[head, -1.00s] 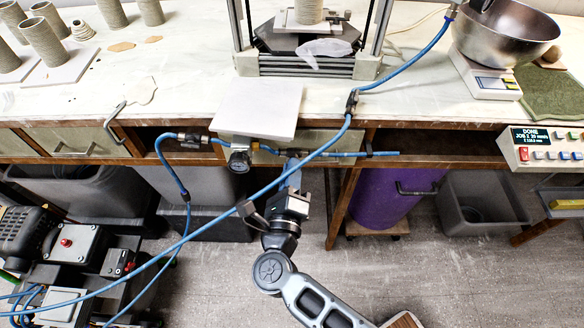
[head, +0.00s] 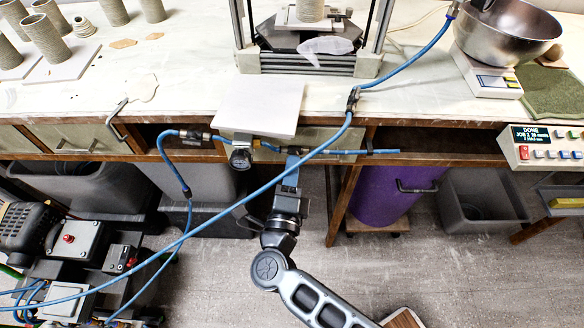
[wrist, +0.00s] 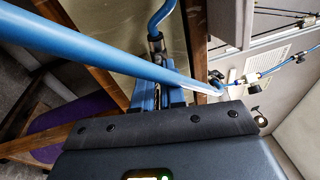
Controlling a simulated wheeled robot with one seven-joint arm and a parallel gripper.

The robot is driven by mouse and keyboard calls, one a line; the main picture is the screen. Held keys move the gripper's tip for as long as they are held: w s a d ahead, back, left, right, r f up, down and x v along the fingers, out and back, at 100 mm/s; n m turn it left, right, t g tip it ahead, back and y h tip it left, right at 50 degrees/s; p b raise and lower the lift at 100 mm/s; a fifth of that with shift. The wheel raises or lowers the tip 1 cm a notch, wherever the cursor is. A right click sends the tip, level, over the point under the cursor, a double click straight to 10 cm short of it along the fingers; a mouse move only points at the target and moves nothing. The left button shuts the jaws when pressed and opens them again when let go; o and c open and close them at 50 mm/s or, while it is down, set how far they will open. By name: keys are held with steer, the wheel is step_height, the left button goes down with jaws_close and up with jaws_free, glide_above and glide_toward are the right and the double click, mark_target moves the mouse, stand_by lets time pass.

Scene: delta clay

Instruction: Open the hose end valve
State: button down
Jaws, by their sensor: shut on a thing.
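My gripper (head: 292,153) reaches up to the blue air line under the bench's front edge. In the wrist view its two blue fingers (wrist: 158,94) are shut on the dark lower part of the hose end valve (wrist: 155,44). A blue hose rises from this metal and black fitting. The gripped part is mostly hidden between the fingers, and I cannot tell the handle's angle. In the head view the valve is hard to make out at the fingertips.
A long blue hose (head: 232,207) crosses in front of my gripper, close to the wrist camera. A pressure gauge (head: 240,158) hangs left of my gripper.

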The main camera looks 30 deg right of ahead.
steer(key=shift+a, duration=0.1)
steer(key=c, duration=1.2)
jaws_free()
steer(key=b+v, duration=0.1)
steer(key=v, duration=0.6)
steer(key=shift+s+a+b, duration=0.2)
steer(key=shift+s+b, duration=0.1)
steer(key=shift+f, duration=0.1)
steer(key=s+d+r+n+y, duration=0.2)
steer(key=s+r+n+y, duration=0.2)
steer(key=s+n, duration=0.5)
steer(key=s+d+r+n+y, duration=0.3)
steer(key=s+r+n+y, duration=0.1)
steer(key=s+n, duration=0.5)
steer(key=s+d+r+n+y, duration=0.2)
steer(key=s+r+n+y, duration=0.2)
steer(key=s+n, duration=0.4)
steer(key=shift+s+d+r+n+g, duration=0.3)
steer(key=shift+s+d+r+n, duration=0.1)
steer(key=shift+s+r, duration=0.35)
